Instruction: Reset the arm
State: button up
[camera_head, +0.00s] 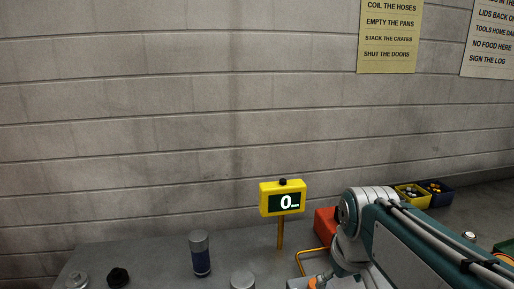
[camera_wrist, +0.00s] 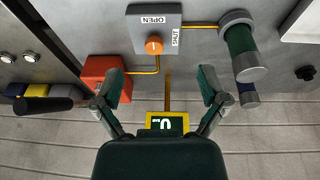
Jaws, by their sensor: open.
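My gripper (camera_wrist: 161,80) is open in the wrist view. Its two teal fingers stand apart with nothing between them, above the grey bench. My teal and grey arm fills the lower right of the head view, and the gripper itself cannot be made out there. The yellow display (camera_head: 283,198) on its post reads 0 and also shows beyond the gripper in the wrist view (camera_wrist: 166,121), partly covered by the gripper body. An orange knob (camera_wrist: 153,45) sits on a grey plate (camera_wrist: 170,16) marked OPEN and SHUT.
A red box (camera_head: 325,223) and a yellow pipe (camera_head: 304,258) lie beside my arm. A green-banded cylinder (camera_wrist: 240,40) is at upper right in the wrist view. A blue-banded cylinder (camera_head: 200,254) stands left. Small bins (camera_head: 412,196) sit at right. A block wall (camera_head: 150,120) bounds the bench.

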jog(key=s+f+m+t, duration=0.2)
jog(key=s+f, duration=0.1)
jog(key=s, duration=0.8)
jog(key=shift+f+t, duration=0.15)
jog(key=shift+t, duration=0.15)
